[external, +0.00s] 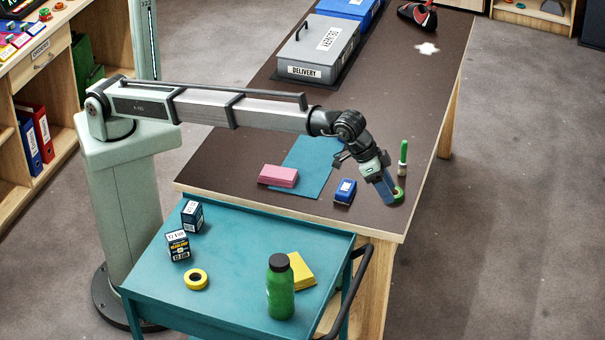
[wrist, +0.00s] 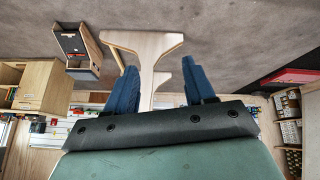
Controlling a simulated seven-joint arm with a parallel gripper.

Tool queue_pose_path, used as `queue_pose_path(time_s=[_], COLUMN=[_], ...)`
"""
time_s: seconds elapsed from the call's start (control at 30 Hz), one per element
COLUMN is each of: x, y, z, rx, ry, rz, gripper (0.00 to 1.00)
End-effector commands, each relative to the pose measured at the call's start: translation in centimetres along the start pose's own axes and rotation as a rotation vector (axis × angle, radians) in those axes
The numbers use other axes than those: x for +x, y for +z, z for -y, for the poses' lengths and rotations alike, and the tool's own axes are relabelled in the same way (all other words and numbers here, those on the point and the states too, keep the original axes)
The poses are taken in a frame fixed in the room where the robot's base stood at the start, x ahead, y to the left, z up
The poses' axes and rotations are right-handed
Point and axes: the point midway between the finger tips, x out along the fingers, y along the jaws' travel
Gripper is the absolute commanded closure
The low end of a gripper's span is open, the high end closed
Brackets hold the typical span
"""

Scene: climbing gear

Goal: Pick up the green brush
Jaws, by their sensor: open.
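The green brush (external: 403,158) stands upright near the right edge of the brown table, green handle on top and a pale part below. My gripper (external: 389,193) is low over the table, in front of the brush and apart from it in the picture. The brush cannot be made out in the wrist view.
A blue box-like item (external: 345,191), a pink block (external: 278,176) and a teal mat (external: 307,165) lie left of my gripper. A grey delivery box (external: 318,50) stands farther back. A teal cart (external: 232,290) with several items adjoins the table's front. The table's right edge is close.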

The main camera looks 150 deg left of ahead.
Motion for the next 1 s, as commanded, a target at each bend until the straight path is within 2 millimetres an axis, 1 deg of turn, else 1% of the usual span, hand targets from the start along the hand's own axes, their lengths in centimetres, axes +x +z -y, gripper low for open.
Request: queue_pose_path(time_s=[0.03,0.07,0.1,0.17,0.2,0.27,0.3,0.37,0.4,0.47,0.5,0.6,0.7,0.8,0.93,1.0], x=[0.6,0.8,1.1,1.5,1.7,1.9,2.0,2.0,2.0,1.9,1.8,1.5,1.3,1.2,1.7,2.3], y=[-1.0,-1.4,-1.9,-2.5,-2.8,-3.2,-3.5,-3.7,-3.8,-3.9,-3.8,-3.7,-3.6,-3.5,-3.2,-2.9], z=[3.3,5.1,7.5,11.1,13.5,17.1,19.4,22.9,25.1,28.1,29.9,33.4,35.6,36.8,37.2,37.3], rx=[-0.043,-0.069,-0.103,-0.154,-0.189,-0.24,-0.275,-0.325,-0.358,-0.402,-0.429,-0.485,-0.52,-0.539,-0.544,-0.544], ry=[-0.029,-0.046,-0.067,-0.098,-0.119,-0.15,-0.17,-0.199,-0.217,-0.241,-0.256,-0.284,-0.302,-0.311,-0.314,-0.314], rz=[0.026,0.042,0.065,0.098,0.12,0.153,0.175,0.208,0.228,0.257,0.274,0.309,0.333,0.346,0.35,0.35], gripper=[0.46,0.46,0.46,0.46,0.46,0.46,0.46,0.46,0.46,0.46,0.46,0.46,0.46,0.46,0.46,0.46])
